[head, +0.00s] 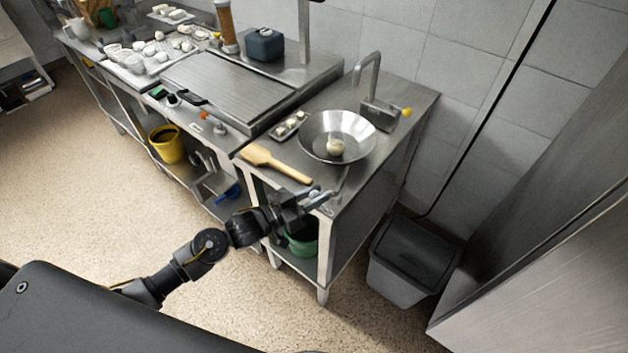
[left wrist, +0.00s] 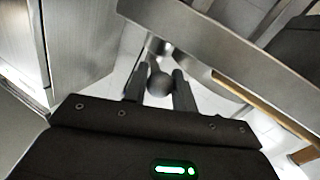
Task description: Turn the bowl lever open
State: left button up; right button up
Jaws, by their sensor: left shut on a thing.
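The shiny metal bowl (head: 318,128) sits on the right-hand steel counter with a pale dough ball (head: 335,147) inside. A thin metal lever (head: 343,180) shows at the counter's front, just below the bowl. My left gripper (head: 322,194) reaches the lever's near end at the counter edge. In the left wrist view, its two fingers (left wrist: 159,90) are shut on the lever's round dark knob (left wrist: 160,82). The fingers hide part of the lever's end in the head view. My right gripper is not in view.
A wooden paddle (head: 275,163) lies left of the bowl, beside a small tray (head: 289,126). A metal tap (head: 375,85) stands behind the bowl. A green bucket (head: 303,247) is under the counter. A grey bin (head: 410,262) stands to the right. The floor in front is clear.

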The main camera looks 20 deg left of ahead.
pick_arm(q)
jog(key=n+t+y+p, duration=0.1)
jog(key=s+d+n+t+y, duration=0.1)
jog(key=y, duration=0.1)
jog(key=shift+d+r+n+y+p, duration=0.1)
jog(key=shift+n+y+p, duration=0.2)
jog(key=shift+n+p, duration=0.1)
jog(key=shift+s+d+n+t+y+p, duration=0.2)
jog(key=shift+n+t+y, duration=0.2)
jog(key=shift+n+y, duration=0.35)
jog(key=shift+s+d+n+t+y+p, duration=0.2)
jog(key=shift+n+t+y, duration=0.25)
jog(key=shift+y, duration=0.55)
jog(key=shift+s+d+n+t+y+p, duration=0.1)
jog(key=shift+d+n+t+y, duration=0.2)
jog(key=shift+n+y, duration=0.45)
jog(key=o, duration=0.9)
jog(key=shift+w, duration=0.1)
jog(key=shift+o, duration=0.2)
